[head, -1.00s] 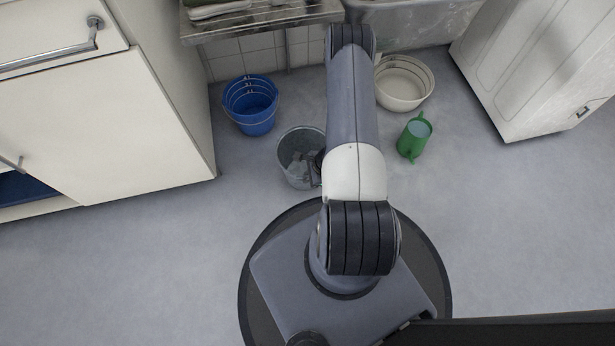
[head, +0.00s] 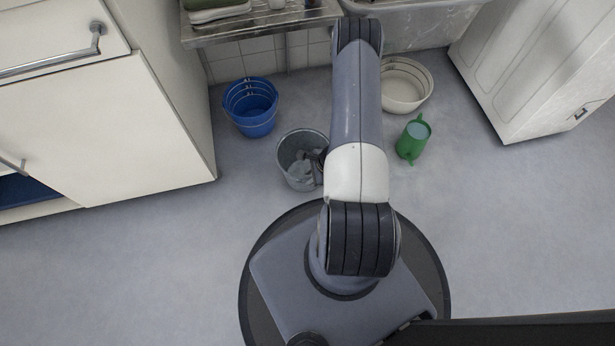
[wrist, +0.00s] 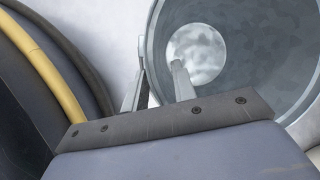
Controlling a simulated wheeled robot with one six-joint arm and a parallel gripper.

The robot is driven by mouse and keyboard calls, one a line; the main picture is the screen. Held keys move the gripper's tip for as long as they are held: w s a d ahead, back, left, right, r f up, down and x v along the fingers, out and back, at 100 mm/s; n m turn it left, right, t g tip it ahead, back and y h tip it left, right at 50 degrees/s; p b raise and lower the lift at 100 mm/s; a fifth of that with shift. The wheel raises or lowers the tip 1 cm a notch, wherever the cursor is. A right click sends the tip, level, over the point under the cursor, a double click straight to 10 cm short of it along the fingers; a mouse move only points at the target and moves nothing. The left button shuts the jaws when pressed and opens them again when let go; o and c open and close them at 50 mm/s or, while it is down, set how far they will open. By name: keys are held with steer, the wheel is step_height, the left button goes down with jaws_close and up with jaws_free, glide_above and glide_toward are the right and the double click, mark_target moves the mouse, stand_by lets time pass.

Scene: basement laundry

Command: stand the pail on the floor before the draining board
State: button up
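The pail (head: 290,178), grey galvanised metal, stands on the floor left of my arm. In the wrist view the pail (wrist: 270,50) fills the upper right, seen from above into its mottled pale bottom. My gripper (wrist: 160,80) straddles the pail's near left rim, one finger outside the wall and one inside. The fingers are apart, and a gap shows between the inner finger and the wall. In the head view my arm partly hides the gripper. The draining board (head: 300,28) is a metal shelf at the top, behind the pail and blue buckets.
A green watering can (head: 412,140) and a cream basin (head: 404,85) stand right of my arm. A white cabinet (head: 110,130) bounds the left; a white appliance (head: 530,70) the right.

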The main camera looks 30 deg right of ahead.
steer(key=p+v, duration=0.2)
steer(key=v, duration=0.7)
steer(key=shift+r, duration=0.1)
